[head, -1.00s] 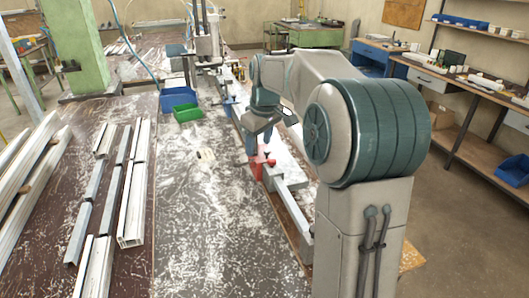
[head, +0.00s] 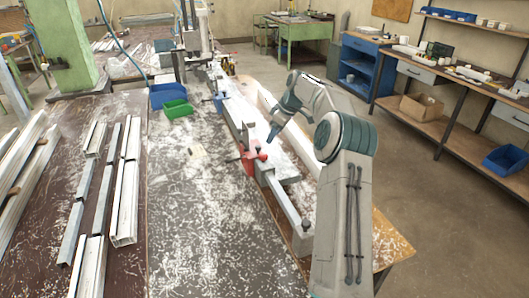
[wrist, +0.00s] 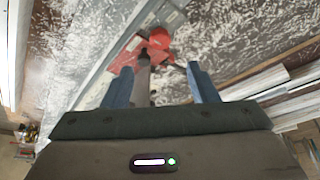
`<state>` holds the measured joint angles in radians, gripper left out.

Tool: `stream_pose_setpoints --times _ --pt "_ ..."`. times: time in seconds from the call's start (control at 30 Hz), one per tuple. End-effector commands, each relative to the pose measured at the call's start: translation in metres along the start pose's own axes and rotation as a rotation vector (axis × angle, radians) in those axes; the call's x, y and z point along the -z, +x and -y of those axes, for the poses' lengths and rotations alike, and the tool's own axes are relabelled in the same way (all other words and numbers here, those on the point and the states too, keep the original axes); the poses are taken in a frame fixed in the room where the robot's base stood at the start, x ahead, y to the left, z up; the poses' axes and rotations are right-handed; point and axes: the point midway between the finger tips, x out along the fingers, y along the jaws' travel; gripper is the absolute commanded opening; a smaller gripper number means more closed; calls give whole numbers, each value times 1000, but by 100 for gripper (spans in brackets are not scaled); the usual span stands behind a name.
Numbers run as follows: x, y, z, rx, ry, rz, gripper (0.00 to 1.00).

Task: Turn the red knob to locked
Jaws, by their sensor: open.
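The red knob (wrist: 160,38) belongs to a red clamp on a long metal rail. In the head view the red clamp (head: 253,158) sits at the middle of the bench rail, and the knob's own setting cannot be read. My gripper (wrist: 164,72) is open, with its two blue fingers apart. In the wrist view the knob lies beyond the fingertips, near the middle of the gap. A grey rod (wrist: 142,80) shows between the fingers. In the head view my gripper (head: 270,150) is just above and right of the clamp; I cannot tell whether it touches.
The metal rail (head: 290,208) runs along the bench. Metal profiles (head: 128,195) lie on the left. A green bin (head: 178,109) and a blue bin (head: 166,95) stand behind. The bench top (head: 205,205) left of the clamp is mostly clear.

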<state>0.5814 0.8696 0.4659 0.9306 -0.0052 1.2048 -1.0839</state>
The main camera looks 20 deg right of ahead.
Motion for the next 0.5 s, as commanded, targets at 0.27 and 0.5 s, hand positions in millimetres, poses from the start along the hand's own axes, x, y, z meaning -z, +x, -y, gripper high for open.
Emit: stream_pose_setpoints --times 0.27,0.5 --pt "0 60 1 5 1 2 53" --pt "0 94 0 2 3 1 53"
